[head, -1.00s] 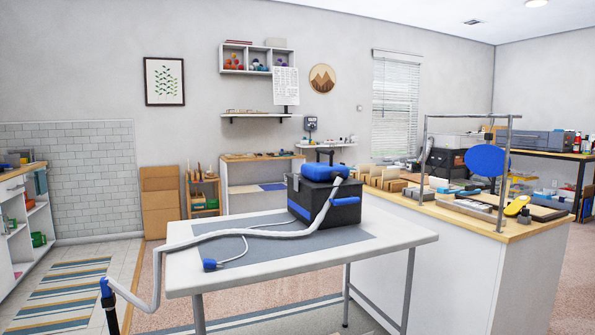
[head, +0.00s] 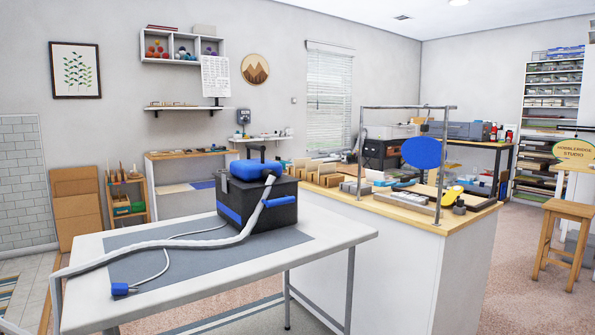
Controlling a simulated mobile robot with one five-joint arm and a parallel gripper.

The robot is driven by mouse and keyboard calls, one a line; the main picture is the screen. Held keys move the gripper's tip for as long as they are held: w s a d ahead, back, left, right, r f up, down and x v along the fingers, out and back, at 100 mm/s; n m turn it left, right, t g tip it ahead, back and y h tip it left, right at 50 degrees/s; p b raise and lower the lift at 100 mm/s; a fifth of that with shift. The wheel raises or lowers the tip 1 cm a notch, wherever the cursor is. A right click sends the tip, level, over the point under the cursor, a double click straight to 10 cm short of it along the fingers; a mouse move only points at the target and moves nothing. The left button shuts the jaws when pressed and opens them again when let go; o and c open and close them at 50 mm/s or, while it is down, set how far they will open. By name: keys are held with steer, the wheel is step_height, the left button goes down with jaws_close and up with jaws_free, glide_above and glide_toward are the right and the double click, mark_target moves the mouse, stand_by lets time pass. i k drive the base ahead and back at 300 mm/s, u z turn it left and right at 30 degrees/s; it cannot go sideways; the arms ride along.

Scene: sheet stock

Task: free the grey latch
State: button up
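A black box-shaped machine (head: 258,212) with a blue canister-like top (head: 255,169) stands on a white table. A small grey piece (head: 222,183), which looks like the grey latch, sits at the upper left of the box. It is too small to tell whether it is fastened. A blue strip (head: 229,214) is on the box's left face and a blue bar (head: 280,201) on its right face. A pale hose (head: 165,242) runs from the machine across the table and over its left edge. My gripper is not in view.
The white table (head: 335,240) has a grey mat (head: 200,264) on which a blue plug (head: 120,289) and its cord lie. A wood-topped counter (head: 430,219) with a metal frame and blue disc stands behind right. Floor is open at the right, before a wooden stool (head: 566,212).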

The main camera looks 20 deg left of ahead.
mark_target(224, 178)
steer(key=z, duration=0.7)
steer(key=i, duration=1.55)
steer(key=u, duration=4.9)
steer(key=i, duration=0.1)
steer(key=z, duration=2.95)
steer(key=k, duration=0.15)
steer(key=u, duration=2)
steer(key=k, duration=0.65)
steer(key=z, duration=0.35)
steer(key=i, duration=1.65)
steer(key=u, duration=0.25)
